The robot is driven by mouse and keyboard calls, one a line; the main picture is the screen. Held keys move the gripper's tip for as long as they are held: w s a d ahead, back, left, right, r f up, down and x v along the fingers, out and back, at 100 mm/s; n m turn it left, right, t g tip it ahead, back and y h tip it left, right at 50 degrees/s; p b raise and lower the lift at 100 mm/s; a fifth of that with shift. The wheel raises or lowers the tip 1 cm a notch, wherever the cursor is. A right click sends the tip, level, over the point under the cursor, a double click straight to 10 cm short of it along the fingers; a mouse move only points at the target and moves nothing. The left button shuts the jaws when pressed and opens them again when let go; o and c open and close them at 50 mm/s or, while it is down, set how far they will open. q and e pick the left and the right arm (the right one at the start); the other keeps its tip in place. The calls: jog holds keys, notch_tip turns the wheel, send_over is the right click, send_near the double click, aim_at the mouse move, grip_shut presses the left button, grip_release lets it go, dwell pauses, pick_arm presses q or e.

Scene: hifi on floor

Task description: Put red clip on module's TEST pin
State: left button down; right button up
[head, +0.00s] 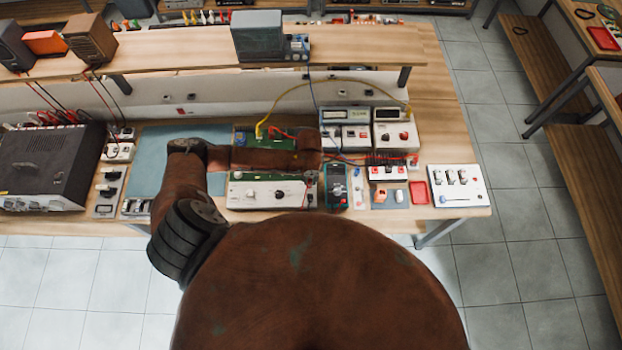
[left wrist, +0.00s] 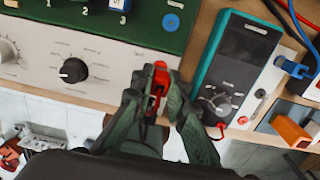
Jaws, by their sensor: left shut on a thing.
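My left gripper (head: 311,180) is at the front of the bench, between a white knob panel and a teal multimeter. In the left wrist view its dark green fingers (left wrist: 155,95) are shut on the red clip (left wrist: 159,76), which points away from the wrist. A green module board (left wrist: 165,22) with numbered positions and a blue round spot lies just beyond the clip. The clip appears apart from the numbered parts. I cannot make out a TEST label or pin. In the head view my left arm covers part of the green board (head: 246,137). My right gripper is not in view.
The white knob panel (head: 266,194) is left of the gripper and the multimeter (head: 336,185) is close on the right. Yellow and red leads cross behind. A red tray (head: 419,193) and a white switch panel (head: 457,185) stand at the right. A blue-grey mat (head: 160,150) has free room.

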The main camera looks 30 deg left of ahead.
pick_arm(q)
jog(key=shift+p, duration=0.7)
dwell(1.2)
jog(key=shift+f+b, duration=0.45)
jog(key=shift+f, duration=0.4)
dwell(0.9)
jog(key=c, duration=1.8)
grip_release()
notch_tip(320, 180, up, 12)
